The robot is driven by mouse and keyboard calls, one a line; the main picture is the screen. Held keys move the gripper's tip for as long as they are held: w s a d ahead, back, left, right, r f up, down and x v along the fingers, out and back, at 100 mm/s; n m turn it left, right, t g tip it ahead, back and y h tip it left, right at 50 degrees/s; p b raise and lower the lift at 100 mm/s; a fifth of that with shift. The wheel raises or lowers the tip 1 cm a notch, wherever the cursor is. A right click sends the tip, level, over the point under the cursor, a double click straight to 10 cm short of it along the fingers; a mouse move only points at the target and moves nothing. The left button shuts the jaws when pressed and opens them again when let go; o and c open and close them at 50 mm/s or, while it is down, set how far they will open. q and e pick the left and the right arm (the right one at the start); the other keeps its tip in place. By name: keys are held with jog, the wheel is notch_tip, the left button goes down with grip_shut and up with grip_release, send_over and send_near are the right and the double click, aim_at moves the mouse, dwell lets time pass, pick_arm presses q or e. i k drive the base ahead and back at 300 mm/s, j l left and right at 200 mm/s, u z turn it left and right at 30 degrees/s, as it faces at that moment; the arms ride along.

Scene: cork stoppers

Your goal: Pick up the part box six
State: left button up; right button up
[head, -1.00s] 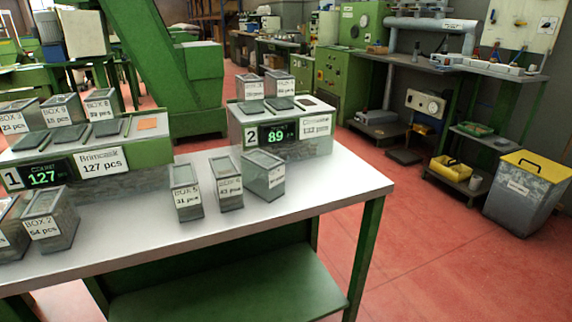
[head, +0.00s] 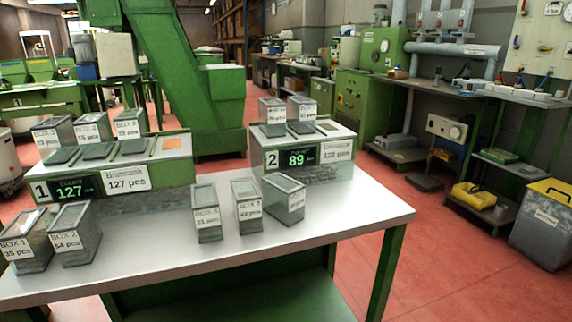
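Small grey part boxes with white labels stand on the white-topped table (head: 330,232). In the middle of it stand three boxes: a left one (head: 208,217) that seems to read 31 pcs, a middle one (head: 247,209) that seems to read 43 pcs, and a right one (head: 284,202) turned at an angle. The box numbers on these three are too blurred to read surely, so I cannot tell which is box six. BOX 1 (head: 25,245) and BOX 2 (head: 73,240) stand at the left. Neither of my grippers is in view.
Counting station 1 (head: 155,178), showing 127, carries three boxes at the table's back left. Station 2 (head: 300,160), showing 89, carries two. The table's right end is clear. A grey bin with a yellow rim (head: 540,225) stands on the red floor at right.

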aim_at(245, 198)
jog(key=i+j+u, duration=0.55)
jog(key=i+j, duration=0.35)
